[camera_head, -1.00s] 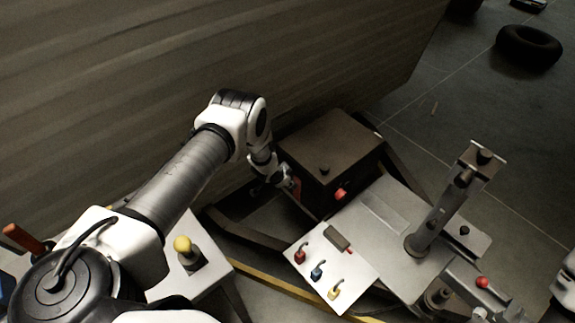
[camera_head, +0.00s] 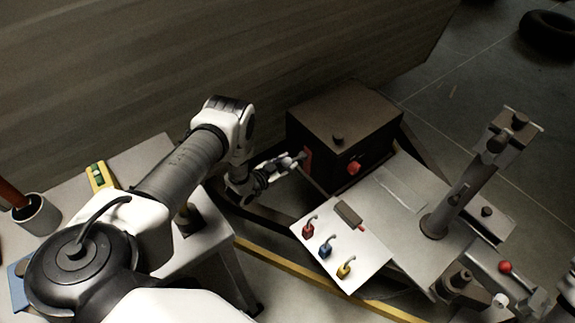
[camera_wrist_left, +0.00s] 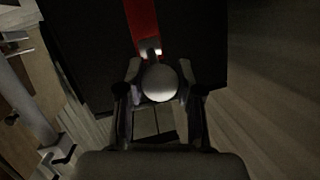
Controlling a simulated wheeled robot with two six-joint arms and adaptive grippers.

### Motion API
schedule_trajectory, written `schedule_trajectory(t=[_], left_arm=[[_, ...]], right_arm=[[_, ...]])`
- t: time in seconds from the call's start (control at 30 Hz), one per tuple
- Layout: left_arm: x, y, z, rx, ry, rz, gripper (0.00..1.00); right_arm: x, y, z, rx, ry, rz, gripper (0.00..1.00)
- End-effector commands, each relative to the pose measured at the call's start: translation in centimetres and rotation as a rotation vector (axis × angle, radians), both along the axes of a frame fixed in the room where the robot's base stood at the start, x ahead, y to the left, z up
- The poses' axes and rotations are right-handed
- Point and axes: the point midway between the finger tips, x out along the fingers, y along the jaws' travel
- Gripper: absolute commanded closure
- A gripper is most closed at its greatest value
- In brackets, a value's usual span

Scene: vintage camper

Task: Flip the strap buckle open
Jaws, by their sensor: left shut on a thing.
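A dark box (camera_head: 345,118) stands beyond the metal plate, with a red strap (camera_head: 307,158) down its left side. In the left wrist view the red strap (camera_wrist_left: 143,18) runs down the dark box face to a small silver buckle (camera_wrist_left: 151,47). A pale round knob at the buckle's end (camera_wrist_left: 160,82) sits between the fingers of my left gripper (camera_wrist_left: 158,78). My left gripper (camera_head: 296,161) is at the strap side of the box, shut on the buckle's knob. The fingers partly hide the lower strap area.
A metal plate (camera_head: 392,215) carries small padlock-like pieces in red, blue and yellow and a tall post (camera_head: 470,180). A yellow rail (camera_head: 290,268) runs in front. A table (camera_head: 135,160) with a yellow level (camera_head: 99,176) lies left. A wooden wall rises behind.

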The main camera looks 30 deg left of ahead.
Motion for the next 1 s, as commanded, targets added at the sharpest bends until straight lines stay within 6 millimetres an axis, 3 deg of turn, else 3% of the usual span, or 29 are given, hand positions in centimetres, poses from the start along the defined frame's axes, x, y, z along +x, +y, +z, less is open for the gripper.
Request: schedule_trajectory(t=[0.13, 0.6, 0.63, 0.67, 0.7, 1.0], left_arm=[[-0.25, 0.04, -0.62, -0.011, -0.027, 0.000, 1.00], [-0.30, 0.02, -0.53, -0.016, -0.040, -0.001, 1.00], [-0.30, 0.01, -0.53, -0.016, -0.040, -0.001, 0.54], [-0.29, 0.01, -0.53, -0.016, -0.040, -0.001, 0.44], [-0.28, 0.01, -0.51, -0.016, -0.040, -0.001, 0.39], [-0.31, 0.04, -0.36, -0.015, -0.042, -0.001, 0.39]], right_arm=[[0.00, 0.00, -0.88, 0.000, 0.000, 0.000, 0.60], [0.01, 0.00, -0.95, 0.000, 0.000, 0.000, 0.60], [0.01, 0.00, -0.95, 0.000, 0.000, 0.000, 0.60], [0.01, 0.00, -0.95, 0.000, 0.000, 0.000, 0.60], [0.01, 0.00, -0.95, 0.000, 0.000, 0.000, 0.60], [0.00, 0.00, -0.93, 0.000, 0.000, 0.000, 0.60]])
